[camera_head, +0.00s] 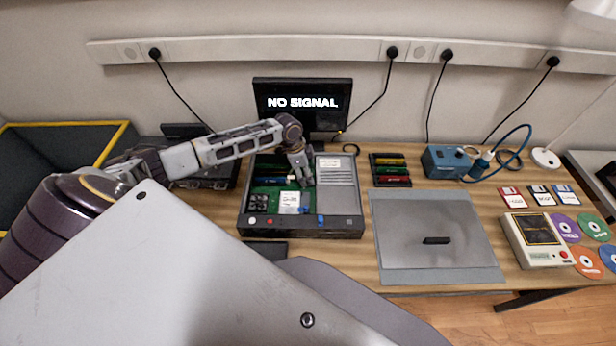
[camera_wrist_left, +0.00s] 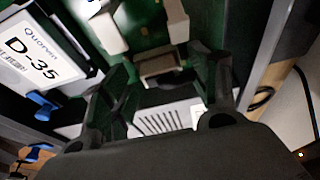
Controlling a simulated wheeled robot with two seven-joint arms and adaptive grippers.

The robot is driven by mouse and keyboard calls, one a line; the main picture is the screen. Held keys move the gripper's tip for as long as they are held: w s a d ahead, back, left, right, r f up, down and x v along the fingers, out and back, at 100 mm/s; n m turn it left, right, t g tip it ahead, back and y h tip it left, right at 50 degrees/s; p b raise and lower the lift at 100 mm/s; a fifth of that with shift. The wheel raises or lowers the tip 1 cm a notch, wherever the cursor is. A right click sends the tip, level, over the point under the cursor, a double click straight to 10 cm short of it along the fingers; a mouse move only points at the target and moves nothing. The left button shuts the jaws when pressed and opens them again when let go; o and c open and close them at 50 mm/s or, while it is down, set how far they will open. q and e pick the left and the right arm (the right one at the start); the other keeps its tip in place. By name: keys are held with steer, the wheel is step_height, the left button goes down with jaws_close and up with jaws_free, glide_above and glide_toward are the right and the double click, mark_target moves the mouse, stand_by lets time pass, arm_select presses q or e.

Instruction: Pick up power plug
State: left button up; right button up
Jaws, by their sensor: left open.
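Several black power plugs sit in the long white wall strip: one at the left (camera_head: 155,54), one behind the monitor's right side (camera_head: 392,53), and two farther right (camera_head: 447,56), (camera_head: 553,62). I cannot tell which one the task means. My left gripper (camera_head: 303,180) points down over the open computer case (camera_head: 340,227), away from these plugs. In the left wrist view its fingers (camera_wrist_left: 165,62) are apart, with a small greyish block (camera_wrist_left: 160,64) on the green board seen between them. I cannot tell whether that block is a plug. My right gripper is out of view.
A monitor (camera_head: 303,88) reading NO SIGNAL stands behind the case. A grey mat (camera_head: 430,215) with a small black piece (camera_head: 436,240) lies to the right. A blue box (camera_head: 446,160) with a blue cable, a beige drive (camera_head: 537,240), floppies and discs fill the right side.

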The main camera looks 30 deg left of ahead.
arm_select(q)
steer(key=c, duration=0.9)
steer(key=shift+c, duration=0.2)
step_height(320, 180, up, 10)
steer(key=b, duration=0.1)
stand_by(0.3)
stand_by(0.5)
